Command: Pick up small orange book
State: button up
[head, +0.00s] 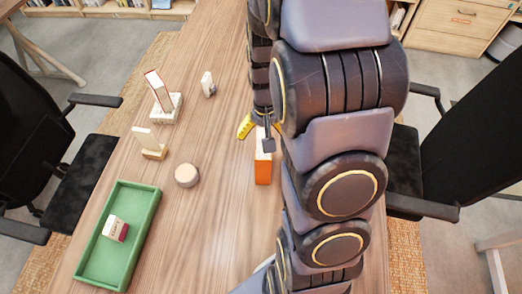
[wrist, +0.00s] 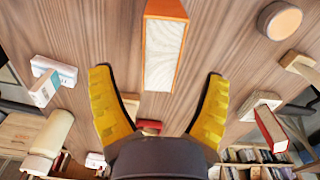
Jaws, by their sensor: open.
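The small orange book (head: 263,168) stands on the wooden table beside my arm in the head view, with its orange cover facing the camera and pale page edges on top. In the wrist view, the orange book (wrist: 165,48) lies ahead, between the lines of the two fingers, with its page block facing me. My gripper (wrist: 158,76) is open, its yellow ribbed fingers spread wide with nothing held between them. In the head view only one yellow finger (head: 244,127) shows clearly, just behind and left of the book; my arm hides the rest.
A green tray (head: 88,262) holding a red and white book (head: 116,228) is at front left. A round wooden piece (head: 187,175), a light stand (head: 151,147), a red-edged book on a stand (head: 160,92) and a white block (head: 208,84) stand left. Chairs flank the table.

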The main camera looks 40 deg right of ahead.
notch_tip(320, 180, down, 6)
jog(key=shift+r, duration=0.25)
jog(key=c, duration=1.2)
